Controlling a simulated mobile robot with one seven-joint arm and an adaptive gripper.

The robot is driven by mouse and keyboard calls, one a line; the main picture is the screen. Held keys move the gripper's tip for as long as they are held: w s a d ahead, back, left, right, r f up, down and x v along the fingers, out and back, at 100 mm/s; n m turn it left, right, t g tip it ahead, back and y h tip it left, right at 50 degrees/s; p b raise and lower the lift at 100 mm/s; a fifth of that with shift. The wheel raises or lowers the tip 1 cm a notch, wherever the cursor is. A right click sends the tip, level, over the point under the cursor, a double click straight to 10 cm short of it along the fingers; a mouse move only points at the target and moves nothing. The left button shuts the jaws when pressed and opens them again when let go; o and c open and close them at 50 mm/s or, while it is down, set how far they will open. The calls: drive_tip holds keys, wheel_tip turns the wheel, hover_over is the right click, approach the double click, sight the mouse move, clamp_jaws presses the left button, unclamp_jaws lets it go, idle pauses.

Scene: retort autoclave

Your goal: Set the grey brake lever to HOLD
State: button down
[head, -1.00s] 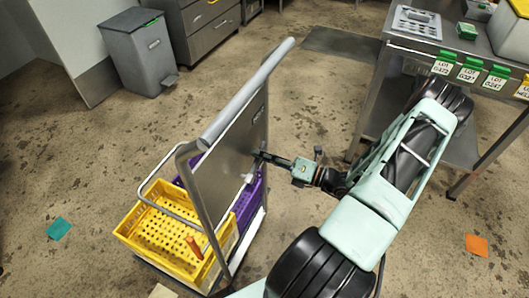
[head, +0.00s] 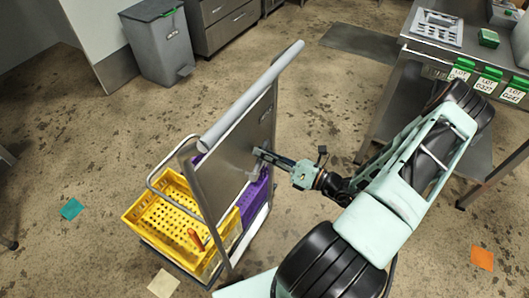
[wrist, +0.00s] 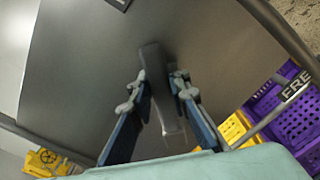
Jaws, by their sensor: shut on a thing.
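The grey brake lever (wrist: 157,70) is a dark grey bar in the middle of the wrist view, in front of the cart's flat metal panel (wrist: 90,60). My gripper (wrist: 158,92) is shut on it, with one finger on each side. In the head view my gripper (head: 262,153) reaches from the right to the cart's panel (head: 232,150). A small pale part (head: 254,175) shows just below the fingers, and I cannot tell whether it belongs to the lever. The HOLD marking is not readable in either view.
The cart has a thick grey push bar (head: 252,96) and carries a yellow crate (head: 158,218) and a purple crate (head: 252,196). A grey bin (head: 160,45) stands at the back left. A steel table (head: 408,32) with tagged items is at the right.

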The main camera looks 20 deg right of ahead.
drive_tip(key=c, duration=1.8)
unclamp_jaws()
drive_tip(key=shift+s, duration=0.1)
drive_tip(key=v, duration=1.2)
